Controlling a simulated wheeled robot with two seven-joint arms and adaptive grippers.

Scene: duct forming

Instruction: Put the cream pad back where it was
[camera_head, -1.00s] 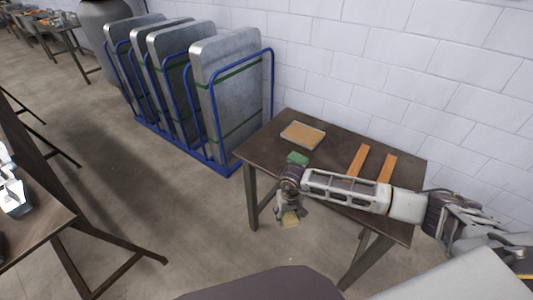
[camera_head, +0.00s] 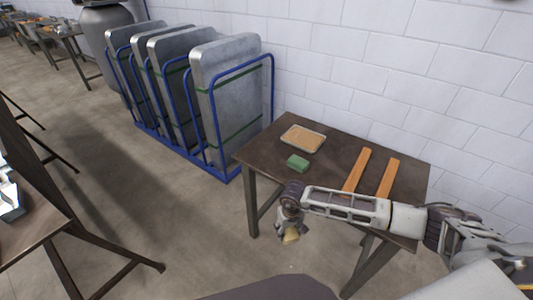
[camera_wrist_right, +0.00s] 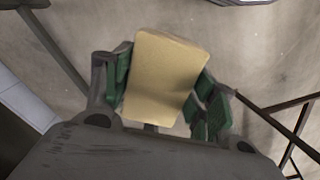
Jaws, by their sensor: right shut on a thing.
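The cream pad (camera_wrist_right: 165,75) is between the green-lined fingers of my right gripper (camera_wrist_right: 163,95) in the right wrist view, and the fingers are shut on it. In the head view the right gripper (camera_head: 290,228) hangs off the front edge of the small dark table (camera_head: 262,150), with the cream pad (camera_head: 291,235) below it over the floor. A shallow tray (camera_head: 303,138) with a tan inside lies at the table's back left. A green block (camera_head: 298,163) lies in front of the tray. The left gripper is not clearly seen.
Two orange bars (camera_head: 357,170) lie on the table's right half, partly behind my right arm. A blue rack (camera_head: 222,168) with grey slabs stands left of the table against the white wall. Another dark table (camera_head: 45,225) is at the left edge.

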